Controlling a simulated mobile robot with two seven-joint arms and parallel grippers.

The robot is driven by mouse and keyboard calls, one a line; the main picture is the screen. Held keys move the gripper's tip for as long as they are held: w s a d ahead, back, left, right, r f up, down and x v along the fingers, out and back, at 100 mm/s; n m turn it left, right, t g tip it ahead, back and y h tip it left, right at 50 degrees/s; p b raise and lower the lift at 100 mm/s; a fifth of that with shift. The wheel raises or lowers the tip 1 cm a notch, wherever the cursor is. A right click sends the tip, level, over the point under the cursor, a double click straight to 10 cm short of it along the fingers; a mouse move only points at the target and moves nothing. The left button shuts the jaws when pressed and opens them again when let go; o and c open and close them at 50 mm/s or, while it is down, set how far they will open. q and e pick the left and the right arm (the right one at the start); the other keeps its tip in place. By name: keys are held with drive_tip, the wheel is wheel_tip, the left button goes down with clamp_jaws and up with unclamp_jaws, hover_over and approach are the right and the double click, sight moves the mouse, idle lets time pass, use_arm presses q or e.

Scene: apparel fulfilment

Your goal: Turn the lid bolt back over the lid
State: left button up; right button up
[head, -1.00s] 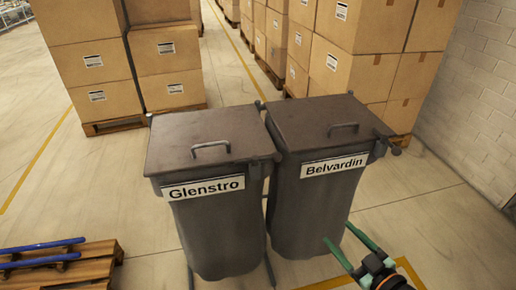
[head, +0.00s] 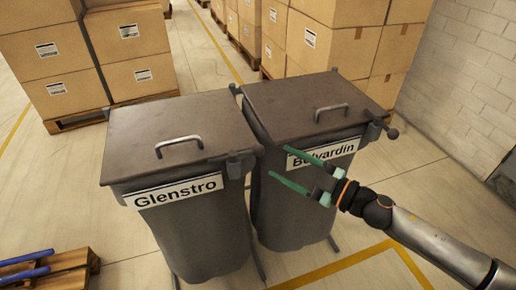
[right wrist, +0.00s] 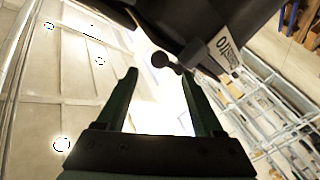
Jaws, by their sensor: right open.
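The Glenstro bin (head: 200,230) stands left of the Belvardin bin (head: 290,225); both grey lids are down. The Glenstro lid bolt (head: 240,164) is a dark fitting at the front right corner of its lid (head: 150,130). The Belvardin lid bolt (head: 386,128) sticks out to the right of its lid. My right gripper (head: 278,162) is open and empty in front of the Belvardin bin, pointing left toward the Glenstro bolt. In the right wrist view a dark round bolt knob (right wrist: 160,60) shows just beyond and between the open fingertips (right wrist: 159,75), apparently untouched. My left gripper is out of view.
Stacked cartons (head: 80,60) on pallets stand behind the bins. More cartons (head: 330,50) and a block wall (head: 455,90) are at the right. A wooden pallet (head: 65,262) with blue bars lies at the lower left. Floor in front of the bins is clear.

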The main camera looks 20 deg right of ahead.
sight(259, 149)
drive_tip(key=shift+p+x, duration=0.6)
drive_tip(key=shift+x, duration=3.6)
drive_tip(key=shift+c, duration=0.4)
drive_tip(key=shift+r, duration=0.15)
clamp_jaws()
drive_tip(key=shift+w+d, duration=0.1)
